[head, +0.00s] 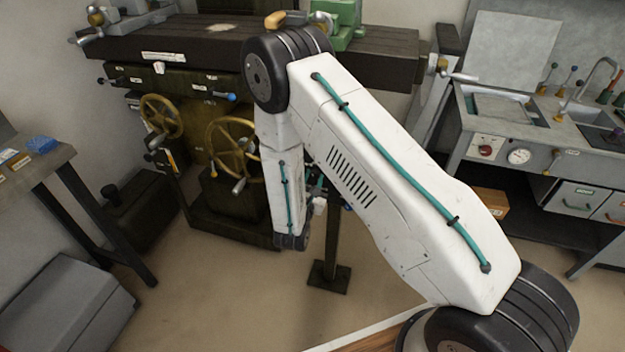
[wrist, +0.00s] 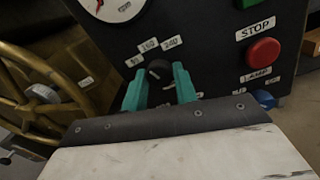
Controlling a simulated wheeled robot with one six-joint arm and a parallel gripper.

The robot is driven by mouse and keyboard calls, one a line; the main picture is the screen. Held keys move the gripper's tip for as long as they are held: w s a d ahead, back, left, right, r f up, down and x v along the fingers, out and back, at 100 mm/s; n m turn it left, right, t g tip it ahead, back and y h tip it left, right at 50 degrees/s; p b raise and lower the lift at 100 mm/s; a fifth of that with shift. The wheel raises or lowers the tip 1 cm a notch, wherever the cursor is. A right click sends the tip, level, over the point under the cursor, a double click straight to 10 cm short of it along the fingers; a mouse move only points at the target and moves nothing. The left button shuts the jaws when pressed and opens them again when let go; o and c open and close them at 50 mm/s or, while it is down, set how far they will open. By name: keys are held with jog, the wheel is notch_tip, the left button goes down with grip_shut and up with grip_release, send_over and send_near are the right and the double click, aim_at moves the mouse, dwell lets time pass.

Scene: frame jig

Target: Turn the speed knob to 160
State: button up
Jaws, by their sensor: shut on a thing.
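The speed knob (wrist: 159,71) is a small dark round knob on a black panel (wrist: 205,55) in the wrist view. Small white number labels (wrist: 150,45) sit in an arc above it; the right one looks like 240, and the others are hard to read. My gripper (wrist: 160,79) has its two teal fingers on either side of the knob, shut on it. The knob's pointer is too dark and small to read. In the head view my own arm hides the panel's front and the knob.
Right of the knob are a red STOP button (wrist: 263,52), a lamp label (wrist: 262,73) and a blue part (wrist: 264,98). A round gauge (wrist: 115,5) is above left. A brass handwheel (wrist: 45,85) stands close on the left. The floor (head: 220,290) in front is clear.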

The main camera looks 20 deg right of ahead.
jog(key=shift+a+m, duration=0.15)
jog(key=shift+m, duration=1.95)
jog(key=o, duration=1)
jog(key=shift+a, duration=0.1)
jog(key=shift+c, duration=0.2)
jog(key=v, duration=0.7)
jog(key=shift+s, duration=0.25)
jog(key=shift+a, duration=0.1)
